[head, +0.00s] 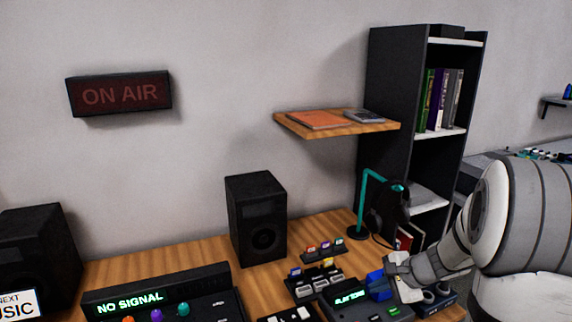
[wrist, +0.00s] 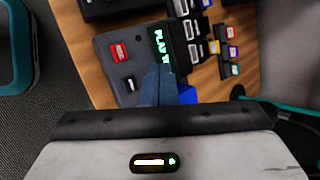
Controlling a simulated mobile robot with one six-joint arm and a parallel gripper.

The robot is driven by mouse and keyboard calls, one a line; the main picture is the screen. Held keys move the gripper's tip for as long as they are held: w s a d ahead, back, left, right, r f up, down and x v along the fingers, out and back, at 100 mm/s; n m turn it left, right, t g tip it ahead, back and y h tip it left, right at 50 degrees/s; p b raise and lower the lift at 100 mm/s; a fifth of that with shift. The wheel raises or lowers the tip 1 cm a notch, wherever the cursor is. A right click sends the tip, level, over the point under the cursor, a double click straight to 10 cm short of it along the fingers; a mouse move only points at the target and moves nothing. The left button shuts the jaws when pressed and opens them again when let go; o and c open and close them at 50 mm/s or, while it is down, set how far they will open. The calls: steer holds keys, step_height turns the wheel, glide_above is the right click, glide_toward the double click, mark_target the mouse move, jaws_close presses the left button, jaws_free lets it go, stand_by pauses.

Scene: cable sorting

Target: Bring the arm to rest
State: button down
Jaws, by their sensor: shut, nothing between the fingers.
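My arm (head: 440,262) reaches in from the right in the head view, its white wrist low over the right end of the desk. My gripper (wrist: 158,70) shows in the wrist view as two dark blue fingers closed together, with nothing between them. The fingers are in front of a dark device with a lit green screen (wrist: 161,48) and a red button (wrist: 119,51). I cannot tell whether the fingertips touch it. The same device (head: 352,297) shows beside my wrist in the head view.
A teal headphone stand (head: 363,205) and a tall dark shelf (head: 398,140) stand close behind my arm. A black speaker (head: 256,220), a NO SIGNAL console (head: 155,295) and racks of coloured plugs (head: 322,250) fill the wooden desk. A wall shelf (head: 345,127) hangs above.

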steer(key=s+a+r+n+g+h, duration=0.1)
steer(key=s+a+r+n+g, duration=0.2)
steer(key=s+a+r+n, duration=0.5)
steer(key=s+a+r+n+h+p, duration=0.1)
steer(key=s+n+h, duration=0.3)
steer(key=s, duration=0.9)
steer(key=n, duration=0.3)
steer(key=shift+s+a+r+h, duration=0.15)
steer(key=shift+s+a+h, duration=0.05)
steer(key=shift+a+h, duration=0.1)
